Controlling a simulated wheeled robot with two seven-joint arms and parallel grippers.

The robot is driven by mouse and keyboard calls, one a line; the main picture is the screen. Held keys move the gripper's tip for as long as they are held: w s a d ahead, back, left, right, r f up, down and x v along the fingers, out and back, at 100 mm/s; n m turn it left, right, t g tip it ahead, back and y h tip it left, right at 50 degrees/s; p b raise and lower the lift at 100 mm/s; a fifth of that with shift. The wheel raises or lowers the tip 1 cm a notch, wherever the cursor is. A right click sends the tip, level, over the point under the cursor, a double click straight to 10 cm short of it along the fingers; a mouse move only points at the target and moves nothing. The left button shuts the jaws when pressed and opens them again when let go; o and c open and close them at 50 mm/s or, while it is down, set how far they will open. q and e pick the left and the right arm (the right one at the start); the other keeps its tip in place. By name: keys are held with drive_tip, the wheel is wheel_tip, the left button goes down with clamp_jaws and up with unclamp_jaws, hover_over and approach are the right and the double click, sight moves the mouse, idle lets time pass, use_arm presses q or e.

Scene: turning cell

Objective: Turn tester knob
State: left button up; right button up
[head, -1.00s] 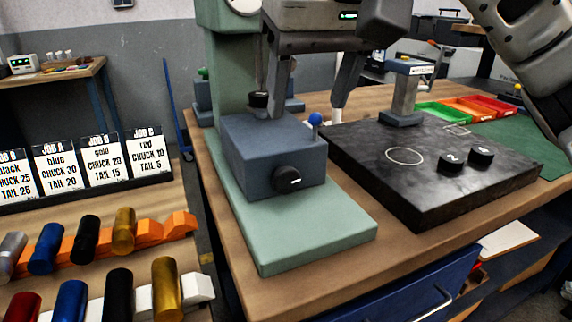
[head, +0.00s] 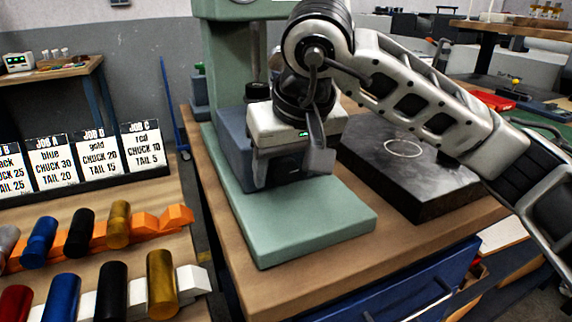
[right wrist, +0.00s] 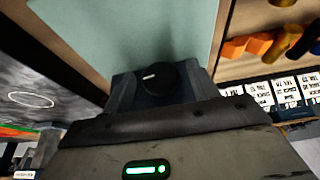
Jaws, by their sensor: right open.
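The tester is a blue-grey box (head: 232,150) on a green base plate (head: 310,228). Its black round knob (right wrist: 160,80) with a white mark shows in the right wrist view, just beyond the gripper body. The mark lies nearly crosswise in that view. In the head view the knob is hidden behind my right gripper (head: 290,168). That gripper is open in front of the box, with its fingers spread low over the base plate. Whether the fingers touch the knob cannot be told. My left gripper is not in view.
A black slab (head: 385,180) with a white ring lies right of the tester, partly behind my right arm. At the left stand job cards (head: 95,160) and several coloured cylinders on orange and white racks. The front of the green base is clear.

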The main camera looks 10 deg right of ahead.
drive_tip(key=c, duration=0.9)
drive_tip(key=shift+d+f+y+b, duration=0.15)
drive_tip(key=shift+f+y+b, duration=0.15)
drive_tip(key=shift+y+b, duration=0.45)
drive_tip(key=shift+g+y+b, duration=0.25)
drive_tip(key=shift+g+b, duration=0.05)
drive_tip(key=shift+b, duration=0.4)
drive_tip(key=shift+r+m+y+b, duration=0.2)
drive_tip(key=shift+m+y+b, duration=0.15)
drive_tip(key=shift+y, duration=0.25)
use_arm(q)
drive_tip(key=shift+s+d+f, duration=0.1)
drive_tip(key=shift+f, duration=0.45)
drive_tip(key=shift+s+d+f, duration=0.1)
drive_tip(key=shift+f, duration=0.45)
use_arm(e)
drive_tip(key=shift+r, duration=0.1)
drive_tip(key=o, duration=0.8)
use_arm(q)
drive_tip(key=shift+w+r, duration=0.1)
use_arm(e)
drive_tip(key=shift+o, duration=0.5)
